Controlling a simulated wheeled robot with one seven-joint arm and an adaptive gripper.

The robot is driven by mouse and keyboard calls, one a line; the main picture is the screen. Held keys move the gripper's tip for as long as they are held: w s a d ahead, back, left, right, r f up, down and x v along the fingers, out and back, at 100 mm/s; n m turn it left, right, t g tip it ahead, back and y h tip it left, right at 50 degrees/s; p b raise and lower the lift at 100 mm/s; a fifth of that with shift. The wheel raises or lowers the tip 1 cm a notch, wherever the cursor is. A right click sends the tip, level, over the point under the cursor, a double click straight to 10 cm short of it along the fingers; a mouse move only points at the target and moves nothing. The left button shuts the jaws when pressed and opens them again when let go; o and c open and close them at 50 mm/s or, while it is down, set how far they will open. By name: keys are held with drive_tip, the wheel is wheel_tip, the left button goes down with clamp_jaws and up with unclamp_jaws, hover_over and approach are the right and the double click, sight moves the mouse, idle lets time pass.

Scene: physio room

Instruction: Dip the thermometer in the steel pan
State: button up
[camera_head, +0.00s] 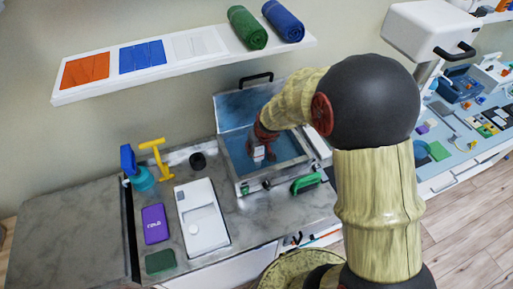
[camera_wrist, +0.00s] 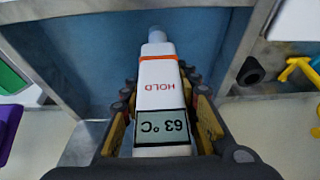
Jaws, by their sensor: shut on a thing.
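My gripper (camera_head: 259,158) is shut on a white thermometer (camera_wrist: 160,85) with an orange band, the word HOLD and a display reading 63 °C. The thermometer's grey tip points away from the wrist camera, over the blue inside of the steel pan (camera_wrist: 232,48). In the head view my gripper is inside the outline of the steel pan (camera_head: 277,174), whose lid (camera_head: 236,107) stands open behind it. The thermometer (camera_head: 259,152) shows only as a small white patch there. I cannot tell whether its tip touches the blue surface.
A green handle (camera_head: 306,184) lies at the pan's front right. A white device (camera_head: 201,218), purple cold pack (camera_head: 154,224), black round object (camera_head: 198,161) and yellow object (camera_head: 156,153) are to the left. A shelf (camera_head: 190,65) with rolled towels hangs above.

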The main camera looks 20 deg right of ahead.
drive_tip(key=shift+r, duration=0.1)
wheel_tip(320, 180, up, 12)
drive_tip(key=p, duration=0.7)
idle(0.8)
idle(1.3)
